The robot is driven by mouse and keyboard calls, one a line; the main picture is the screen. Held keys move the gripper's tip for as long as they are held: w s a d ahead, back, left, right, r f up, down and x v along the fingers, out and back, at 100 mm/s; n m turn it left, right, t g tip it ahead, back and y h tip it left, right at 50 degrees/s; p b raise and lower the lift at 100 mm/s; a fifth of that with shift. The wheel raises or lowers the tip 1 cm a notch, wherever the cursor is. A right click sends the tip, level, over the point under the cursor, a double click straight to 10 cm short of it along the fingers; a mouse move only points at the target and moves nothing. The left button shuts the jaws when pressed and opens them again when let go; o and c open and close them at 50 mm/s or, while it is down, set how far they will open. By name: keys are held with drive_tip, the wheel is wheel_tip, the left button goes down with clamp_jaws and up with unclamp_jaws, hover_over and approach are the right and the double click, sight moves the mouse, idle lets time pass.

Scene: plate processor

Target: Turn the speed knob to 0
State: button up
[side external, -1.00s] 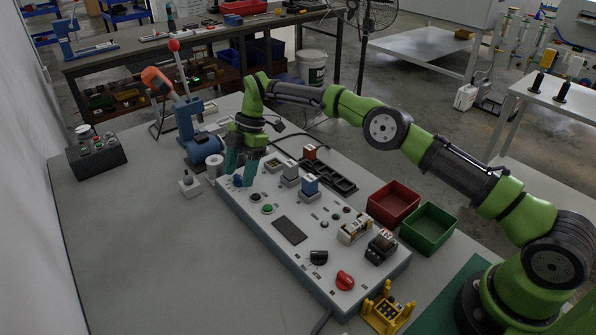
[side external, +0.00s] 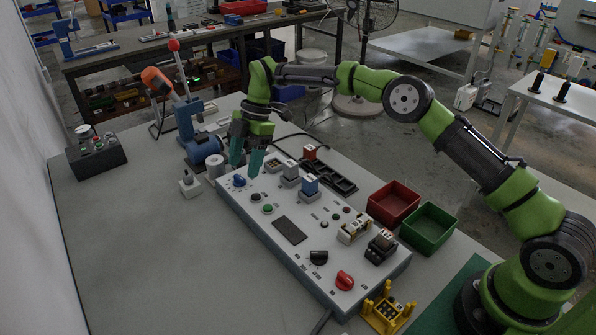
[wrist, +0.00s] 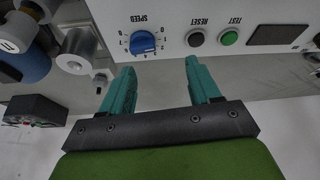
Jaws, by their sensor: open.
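The speed knob (side external: 239,181) is a small blue dial at the far left end of the white control panel (side external: 331,262). In the wrist view the knob (wrist: 143,42) sits on the panel under the label SPEED, with a scale of numbers around it. Its exact pointer setting is too small to tell. My gripper (side external: 246,168) is open and empty, with two teal fingers, above the panel's far end and apart from the knob. In the wrist view the gripper (wrist: 158,76) has the knob beyond its fingertips, nearer the left finger.
A black RESET button (wrist: 196,38) and a green TEST button (wrist: 229,37) are right of the knob. Red (side external: 393,187) and green (side external: 430,208) bins lie to the right.

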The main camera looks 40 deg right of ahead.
drive_tip(key=s+d, duration=0.1)
drive_tip(key=s, duration=0.3)
drive_tip(key=s+d, duration=0.1)
drive_tip(key=s, duration=0.4)
drive_tip(key=s+d+r, duration=0.1)
drive_tip(key=s, duration=0.3)
drive_tip(key=shift+s+d+r, duration=0.1)
drive_tip(key=shift+s+d, duration=0.15)
drive_tip(key=shift+d, duration=0.15)
